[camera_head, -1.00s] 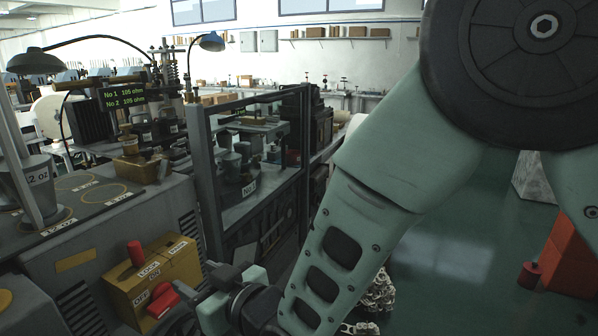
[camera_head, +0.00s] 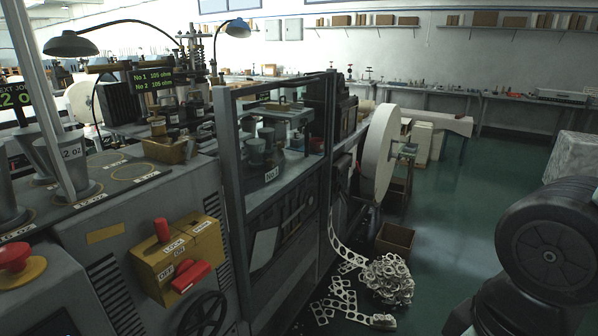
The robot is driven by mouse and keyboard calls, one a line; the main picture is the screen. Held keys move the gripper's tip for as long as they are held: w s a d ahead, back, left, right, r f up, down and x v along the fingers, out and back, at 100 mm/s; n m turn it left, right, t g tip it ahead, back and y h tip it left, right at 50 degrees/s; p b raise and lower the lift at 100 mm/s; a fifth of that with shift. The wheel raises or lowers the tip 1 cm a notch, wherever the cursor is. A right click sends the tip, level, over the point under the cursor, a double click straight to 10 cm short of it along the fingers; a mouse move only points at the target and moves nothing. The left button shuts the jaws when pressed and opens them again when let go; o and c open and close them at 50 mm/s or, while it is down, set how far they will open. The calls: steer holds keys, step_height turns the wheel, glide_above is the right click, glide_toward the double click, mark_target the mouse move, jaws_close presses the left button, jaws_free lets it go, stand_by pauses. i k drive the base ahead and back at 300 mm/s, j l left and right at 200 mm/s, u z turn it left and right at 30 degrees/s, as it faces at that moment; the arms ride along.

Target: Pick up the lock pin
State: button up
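A yellow box (camera_head: 150,268) with labels that include LOCK and OFF is on the front of the grey machine at lower left. A red upright cylinder (camera_head: 162,230), which looks like the lock pin, stands on top of this box near the LOCK label. A red block-like lever (camera_head: 190,276) sits on the box's front, beside the OFF label. My gripper is not in view. Only part of my arm shows at the lower right, well apart from the yellow box.
A black handwheel (camera_head: 203,314) is below the box. A red mushroom button (camera_head: 14,256) is at far left. An open-framed machine (camera_head: 229,150) stands right of the box. Punched strip scrap (camera_head: 388,280) lies on the floor; the green floor (camera_head: 450,215) right of it is clear.

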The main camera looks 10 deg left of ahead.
mark_target(162, 229)
steer(key=u, duration=1.3)
